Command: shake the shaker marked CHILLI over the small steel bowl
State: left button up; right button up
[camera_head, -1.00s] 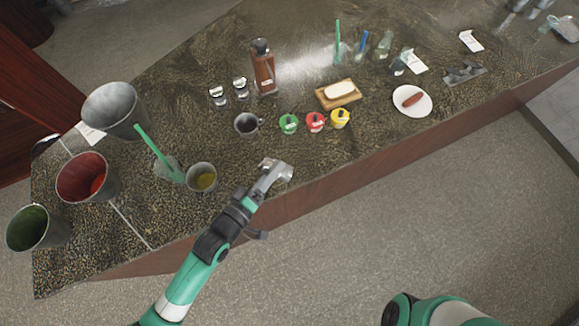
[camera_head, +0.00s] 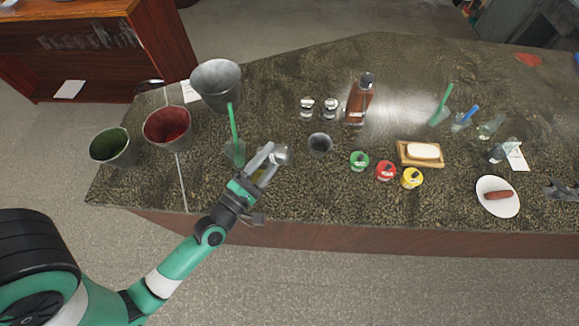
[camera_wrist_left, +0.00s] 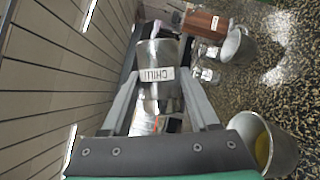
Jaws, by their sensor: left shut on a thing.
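The steel shaker marked CHILLI (camera_wrist_left: 157,73) is between the fingers of my left gripper (camera_head: 273,154). The shaker also shows in the head view (camera_head: 282,156) at the fingertips, above the counter. A small steel bowl with something yellow in it (camera_wrist_left: 272,148) is below and beside the gripper in the wrist view. In the head view this bowl is mostly hidden behind the gripper. Another small steel cup (camera_head: 320,144), dark inside, stands to the right of the shaker.
A glass with a green stick (camera_head: 235,152) stands left of the gripper. Large buckets, grey (camera_head: 216,84), red (camera_head: 167,128) and green (camera_head: 112,147), stand further left. Two small shakers (camera_head: 318,107) and a brown bottle (camera_head: 360,98) are behind. Green, red and yellow pots (camera_head: 386,171) stand right.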

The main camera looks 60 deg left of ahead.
pick_arm(q)
jog(key=shift+s+a+r+n+y, duration=0.2)
jog(key=shift+s+a+n+y, duration=0.4)
jog(key=shift+a+y, duration=0.15)
jog(key=shift+h, duration=0.25)
notch_tip(320, 180, down, 8)
jog(key=b, duration=0.8)
jog(key=shift+f, duration=0.15)
notch_tip(320, 180, up, 5)
jog(key=p, duration=0.4)
jog(key=shift+f, duration=0.2)
jog(key=shift+r+p, duration=0.4)
jog(key=shift+p, duration=0.2)
notch_tip(320, 180, down, 4)
jog(key=shift+f, duration=0.1)
notch_tip(320, 180, up, 4)
jog(key=shift+r, duration=0.15)
